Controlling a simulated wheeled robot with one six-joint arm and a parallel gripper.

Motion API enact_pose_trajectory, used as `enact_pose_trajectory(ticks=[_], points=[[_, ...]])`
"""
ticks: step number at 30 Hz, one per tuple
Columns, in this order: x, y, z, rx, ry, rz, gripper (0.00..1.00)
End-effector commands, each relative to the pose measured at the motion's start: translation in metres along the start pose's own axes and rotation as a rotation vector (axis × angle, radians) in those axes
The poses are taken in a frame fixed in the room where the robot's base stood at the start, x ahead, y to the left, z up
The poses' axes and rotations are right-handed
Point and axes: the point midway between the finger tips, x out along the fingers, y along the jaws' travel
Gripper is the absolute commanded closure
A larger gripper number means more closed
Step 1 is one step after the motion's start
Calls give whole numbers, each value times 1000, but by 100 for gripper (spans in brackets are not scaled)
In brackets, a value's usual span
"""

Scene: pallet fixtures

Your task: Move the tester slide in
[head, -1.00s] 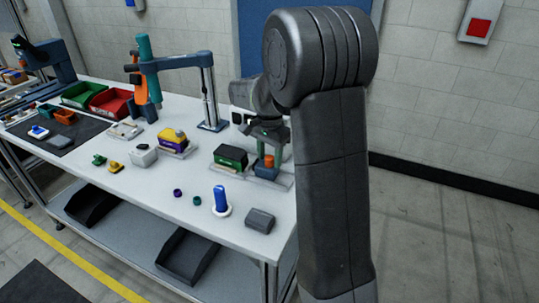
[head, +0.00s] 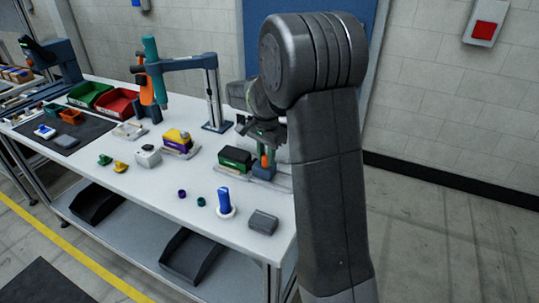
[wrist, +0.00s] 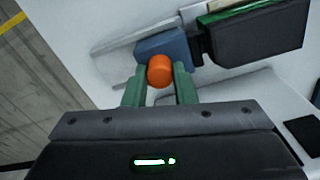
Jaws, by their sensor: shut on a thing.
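The tester slide is a blue block (wrist: 165,46) with a round orange knob (wrist: 160,70). In the head view the blue block (head: 264,172) stands on a pale rail plate at the right end of the bench, just right of a black box with a green stripe (head: 235,159). My gripper (wrist: 160,76) is shut on the orange knob, one green finger on each side. In the wrist view a dark piece lies between the block and the black box (wrist: 258,38); any gap there is hard to judge. My gripper (head: 265,157) also shows in the head view.
A blue cylinder on a white base (head: 225,202) and a grey block (head: 263,222) stand near the front edge. A yellow and purple unit (head: 177,141) and a teal post arm (head: 185,65) stand to the left. Bench between is mostly clear.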

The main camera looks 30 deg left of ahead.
Motion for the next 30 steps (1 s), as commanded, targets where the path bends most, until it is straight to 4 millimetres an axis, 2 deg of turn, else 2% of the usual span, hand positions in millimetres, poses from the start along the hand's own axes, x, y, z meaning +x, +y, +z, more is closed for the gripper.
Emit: enact_pose_trajectory(ticks=[1,2,5,13,17,20,30], points=[[0,0,-1,0,1,-1,100],[0,0,-1,0,1,-1,74],[0,0,-1,0,1,-1,54],[0,0,0,0,1,0,54],[-8,0,-1,0,1,-1,54],[-23,0,-1,0,2,-2,54],[-100,0,-1,0,2,-3,54]])
